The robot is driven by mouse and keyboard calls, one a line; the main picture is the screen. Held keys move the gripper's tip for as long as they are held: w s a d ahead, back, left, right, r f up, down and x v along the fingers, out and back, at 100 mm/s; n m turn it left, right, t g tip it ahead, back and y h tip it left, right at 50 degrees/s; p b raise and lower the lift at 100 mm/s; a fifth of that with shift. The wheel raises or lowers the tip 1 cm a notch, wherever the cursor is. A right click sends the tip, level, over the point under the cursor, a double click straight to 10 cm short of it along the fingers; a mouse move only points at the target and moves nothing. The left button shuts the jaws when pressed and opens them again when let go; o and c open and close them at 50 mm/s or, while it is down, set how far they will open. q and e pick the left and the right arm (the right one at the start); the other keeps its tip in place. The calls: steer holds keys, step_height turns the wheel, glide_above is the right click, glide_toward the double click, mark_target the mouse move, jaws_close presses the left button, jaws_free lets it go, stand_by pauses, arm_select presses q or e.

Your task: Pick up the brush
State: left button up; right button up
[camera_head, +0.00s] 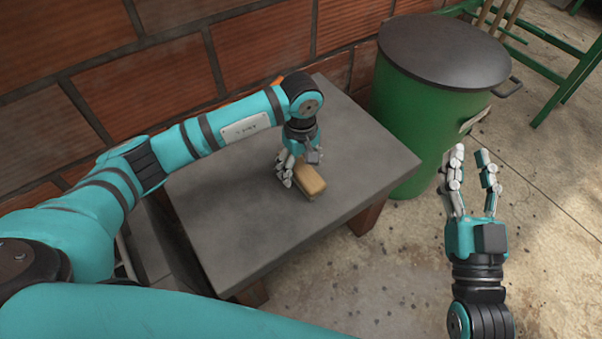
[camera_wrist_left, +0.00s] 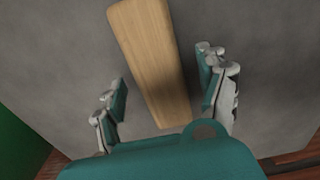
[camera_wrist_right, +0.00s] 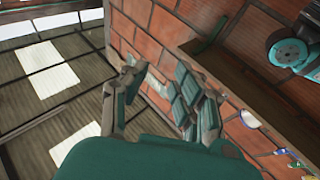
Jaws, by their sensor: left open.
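The brush (camera_head: 308,182) lies on the grey table (camera_head: 250,240), and its tan wooden back faces up. In the left wrist view the brush (camera_wrist_left: 155,55) runs lengthwise between the spread fingers. My left gripper (camera_head: 290,172) is low over the table at the brush's near left end. It is open, with fingers on either side of the brush and a gap on each side. Bristles are hidden beneath. My right gripper (camera_head: 468,165) is open and empty, raised to the right of the table with its fingers pointing up.
A green bin (camera_head: 425,120) with a dark lid (camera_head: 445,50) stands at the table's right back. A brick wall (camera_head: 100,50) runs behind the table. A green metal frame (camera_head: 560,70) is at the far right. The tabletop around the brush is largely clear.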

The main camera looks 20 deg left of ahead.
mark_target(301, 167)
arm_select(q)
steer(key=shift+f, duration=0.35)
steer(key=c, duration=1.3)
steer(key=shift+c, duration=0.2)
arm_select(e)
steer(key=shift+s+r+t, duration=0.2)
steer(key=shift+r+t, duration=0.1)
steer(key=shift+r, duration=0.15)
arm_select(q)
steer(key=shift+r, duration=0.15)
